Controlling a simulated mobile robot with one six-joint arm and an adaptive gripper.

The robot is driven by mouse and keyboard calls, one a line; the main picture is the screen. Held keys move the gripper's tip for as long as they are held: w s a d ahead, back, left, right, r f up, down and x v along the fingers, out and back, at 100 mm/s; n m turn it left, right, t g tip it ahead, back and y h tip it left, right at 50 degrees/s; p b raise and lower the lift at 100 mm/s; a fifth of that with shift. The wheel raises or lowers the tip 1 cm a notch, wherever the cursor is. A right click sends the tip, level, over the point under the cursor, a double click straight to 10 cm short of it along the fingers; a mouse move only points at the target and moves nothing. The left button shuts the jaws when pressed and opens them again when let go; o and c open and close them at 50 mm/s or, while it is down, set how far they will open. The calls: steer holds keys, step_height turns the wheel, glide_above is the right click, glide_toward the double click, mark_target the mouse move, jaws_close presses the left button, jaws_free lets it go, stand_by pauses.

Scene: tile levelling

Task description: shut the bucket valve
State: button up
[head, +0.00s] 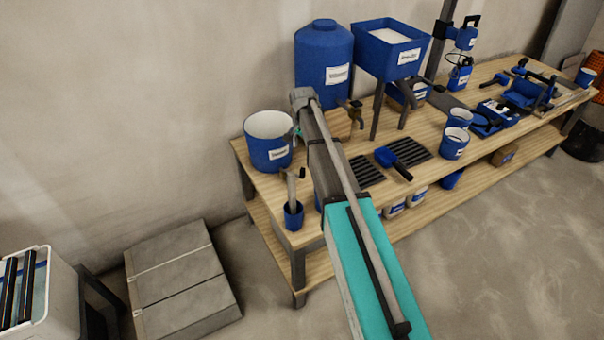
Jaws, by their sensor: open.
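A blue bucket (270,155) with a white inside and a white label stands at the near left end of the workbench. A small teal part (298,131) shows at its right side, beside my arm; it is too small to tell if it is the valve. A bent grey handle or spout (291,178) rises above a small blue cup (293,217) in front of the bucket. I cannot tell if it joins the bucket. My arm reaches from the bottom right up past the bucket's right side. My gripper's fingers do not show.
Grey slabs (180,270) and a white bin (58,300) stand left.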

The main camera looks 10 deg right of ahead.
mark_target(303, 169)
steer(key=shift+f, duration=0.15)
step_height(303, 169, down, 14)
steer(key=b, duration=1.3)
steer(key=shift+r+b, duration=0.25)
steer(key=shift+b, duration=0.1)
jaws_close()
